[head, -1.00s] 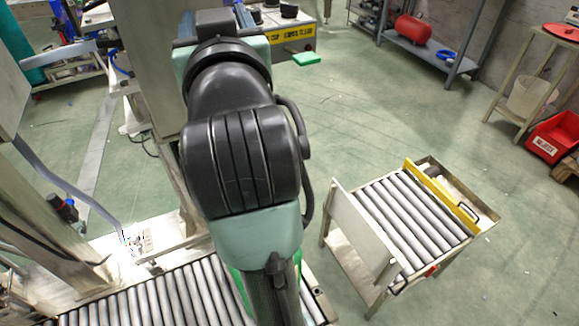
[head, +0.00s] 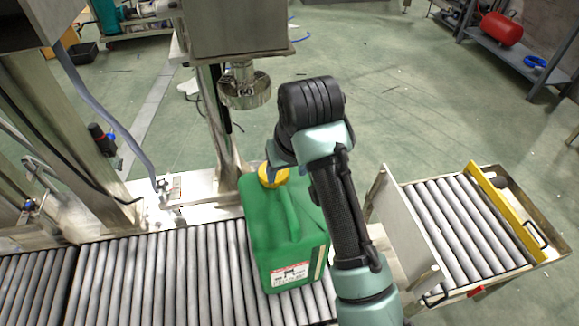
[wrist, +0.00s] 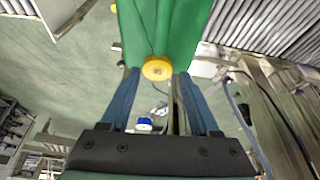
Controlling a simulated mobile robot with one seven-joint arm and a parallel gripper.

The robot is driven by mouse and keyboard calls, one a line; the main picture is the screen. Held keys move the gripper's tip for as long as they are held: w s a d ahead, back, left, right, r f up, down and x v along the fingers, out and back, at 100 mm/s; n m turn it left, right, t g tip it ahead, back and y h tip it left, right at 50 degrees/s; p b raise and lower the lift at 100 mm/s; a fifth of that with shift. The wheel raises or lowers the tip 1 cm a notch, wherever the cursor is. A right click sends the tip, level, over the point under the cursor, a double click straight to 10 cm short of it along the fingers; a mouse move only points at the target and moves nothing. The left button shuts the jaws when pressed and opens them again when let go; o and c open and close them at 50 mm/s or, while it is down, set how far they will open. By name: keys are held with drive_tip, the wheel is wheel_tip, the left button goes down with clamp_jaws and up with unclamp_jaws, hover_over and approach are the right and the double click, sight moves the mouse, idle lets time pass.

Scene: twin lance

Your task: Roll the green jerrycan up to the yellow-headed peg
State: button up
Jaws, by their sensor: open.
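The green jerrycan (head: 265,225) stands upright on the roller conveyor (head: 150,280), with a label on its near face. Its yellow cap (head: 272,175) faces up at the back left. In the wrist view the can (wrist: 160,30) fills the top middle, with the cap (wrist: 157,68) between the fingertips. My gripper (wrist: 157,73) is open, its two blue fingers on either side of the cap; I cannot tell whether they touch the can. In the head view the gripper is mostly hidden behind my arm. I cannot make out a yellow-headed peg in either view.
A round metal head (head: 245,92) hangs from the machine above and behind the can. A separate roller table (head: 460,220) with a yellow bar (head: 508,210) and an upright plate (head: 412,230) stands at right. Rollers left of the can are clear.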

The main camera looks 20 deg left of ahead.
sight(282, 188)
drive_tip(key=b+x, duration=0.2)
drive_tip(key=x, duration=0.8)
drive_tip(key=shift+w+a+f+b, duration=0.1)
drive_tip(key=shift+w+f+b, duration=0.1)
drive_tip(key=shift+f+b, duration=0.15)
drive_tip(key=shift+r, duration=0.1)
drive_tip(key=shift+c, duration=0.2)
clamp_jaws()
idle(0.6)
